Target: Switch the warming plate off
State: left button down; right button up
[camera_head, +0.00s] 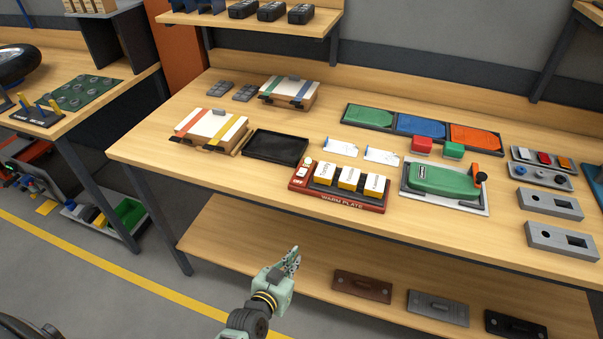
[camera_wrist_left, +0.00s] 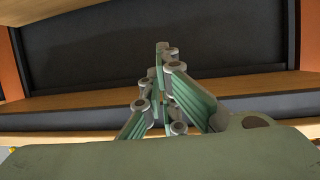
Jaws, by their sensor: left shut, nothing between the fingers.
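The warming plate (camera_head: 338,203) is a red unit marked "WARM PLATE" at the front edge of the wooden table in the head view. Several white and yellow boxes stand in a row on its dark top. Its left end carries a small panel (camera_head: 299,175) with light and red parts, too small to read. My left gripper (camera_head: 294,252) is shut and empty, in front of the table edge and below the plate. In the left wrist view its fingers (camera_wrist_left: 162,47) are closed together, facing the shelf area; the plate is not seen there. My right gripper is not in view.
A black tray (camera_head: 276,147) lies left of the plate. A green device with an orange-tipped lever (camera_head: 446,181) stands to its right. White cards (camera_head: 341,147) lie behind. A lower shelf (camera_head: 249,243) runs beneath the tabletop. The floor in front is open.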

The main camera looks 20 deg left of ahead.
pick_arm(q)
jog(key=w+r+t, duration=0.3)
jog(key=r, duration=0.7)
notch_tip(320, 180, up, 16)
jog(key=n+t+y+p, duration=0.1)
jog(key=t+p, duration=0.1)
jog(key=t, duration=0.1)
send_over(302, 173)
jog(key=s+d, duration=0.1)
jog(key=s, duration=0.1)
jog(key=shift+s, duration=0.15)
jog(key=f, duration=0.1)
jog(key=s+f, duration=0.1)
jog(key=f, duration=0.1)
jog(key=shift+f+b, duration=0.1)
jog(key=shift+b, duration=0.2)
jog(key=shift+s+f, duration=0.15)
jog(key=shift+f, duration=0.35)
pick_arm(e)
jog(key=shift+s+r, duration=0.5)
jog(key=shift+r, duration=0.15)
